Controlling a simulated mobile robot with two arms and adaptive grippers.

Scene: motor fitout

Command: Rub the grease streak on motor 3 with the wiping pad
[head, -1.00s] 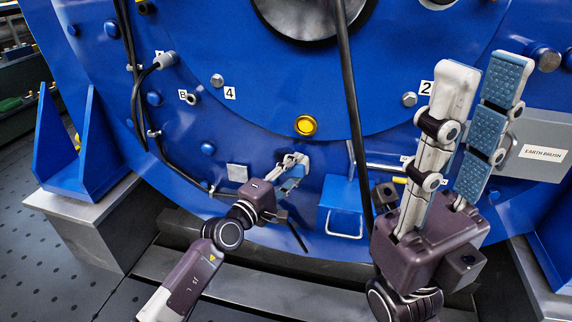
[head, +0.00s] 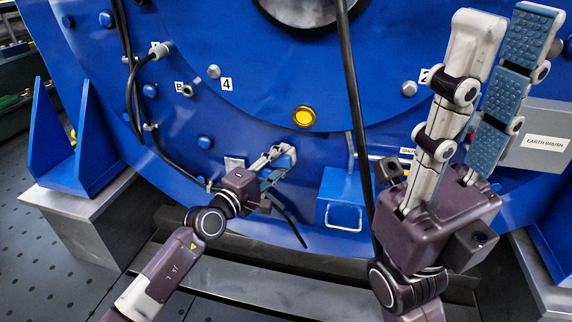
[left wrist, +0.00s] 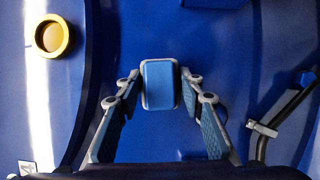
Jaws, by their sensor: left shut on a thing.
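The wiping pad (left wrist: 159,85), blue with a pale grey rim, is held between the fingertips of my left gripper (left wrist: 160,92) in the left wrist view. In the head view my left gripper (head: 275,162) is low at the blue motor face (head: 290,75), below the yellow round fitting. I cannot tell whether the pad touches the face. My right gripper (head: 503,45) is open and empty at the right, fingers pointing up. No grease streak can be made out, and no motor number 3 is visible.
The yellow fitting (head: 304,116) also shows in the left wrist view (left wrist: 51,36). A blue box with a handle (head: 343,200) is right of my left gripper. A black cable (head: 352,90) hangs down the face. A grey box marked "EARTH BRUSH" (head: 540,125) is behind my right gripper.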

